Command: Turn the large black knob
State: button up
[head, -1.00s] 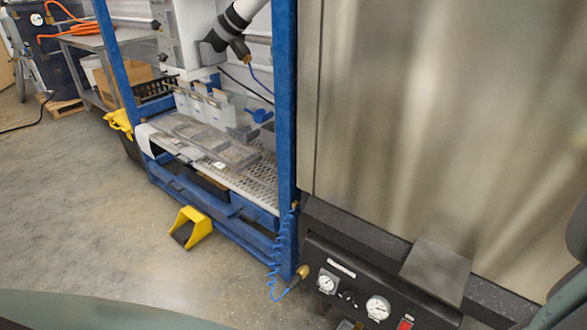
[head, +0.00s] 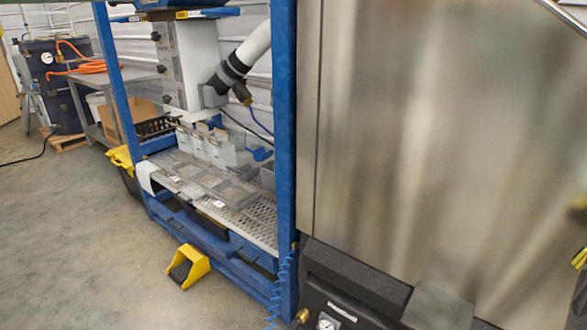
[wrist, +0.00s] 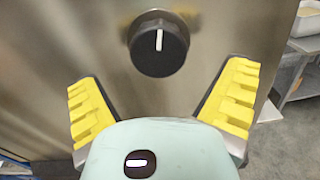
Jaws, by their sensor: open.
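The large black knob (wrist: 159,46) is round with a white pointer line standing close to vertical. It is mounted on a brushed metal panel, in the upper middle of the wrist view. My gripper (wrist: 161,75) is open, its yellow ribbed fingers spread wide at left and right. The knob shows between and beyond the fingers in the picture, with no visible contact. The gap to the knob is hard to judge. In the head view, only a yellow bit of my gripper shows at the right edge, and the knob cannot be made out.
The tall metal panel (head: 430,130) fills the right of the head view, above a dark base with a gauge (head: 327,323). A blue-framed rack (head: 284,120) stands to its left. A yellow foot-pedal guard (head: 188,266) lies on the floor. Open floor spreads at left.

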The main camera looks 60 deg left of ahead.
jog(key=x, duration=0.4)
jog(key=shift+r, duration=0.1)
jog(key=shift+w+a+p, duration=0.3)
jog(key=shift+w, duration=0.15)
jog(key=shift+d, duration=0.1)
jog(key=c, duration=1.2)
